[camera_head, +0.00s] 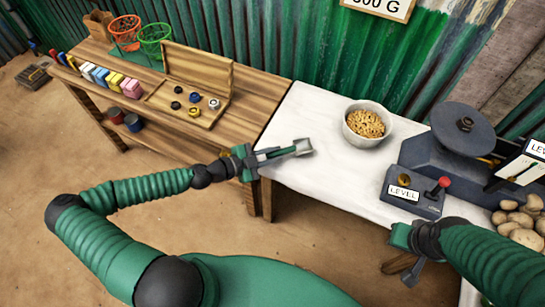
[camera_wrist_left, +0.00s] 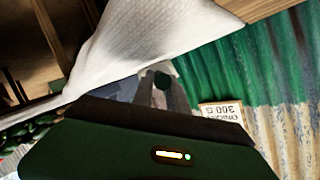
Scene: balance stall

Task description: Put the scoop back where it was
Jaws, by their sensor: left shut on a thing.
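My left gripper (camera_head: 282,153) is over the left part of the white-covered table, shut on what looks like the scoop. A small grey metal piece (camera_head: 303,146) shows at its fingertips; I take this as the scoop, mostly hidden by the fingers. In the left wrist view, a grey shape with a dark round end (camera_wrist_left: 162,82) shows past the gripper body, too dark to make out. A white bowl (camera_head: 347,130) of pale brown pieces stands to the right of the left gripper. My right gripper (camera_head: 413,272) hangs low at the table's front edge, its jaws unclear.
A dark balance scale (camera_head: 420,157) stands on the right, with a LEVEL box (camera_head: 405,193) and red-knobbed lever before it. Potatoes (camera_head: 520,222) lie at far right. The wooden bench (camera_head: 240,110) at left holds a weights box, baskets and coloured blocks. White cloth (camera_head: 330,180) before the bowl is clear.

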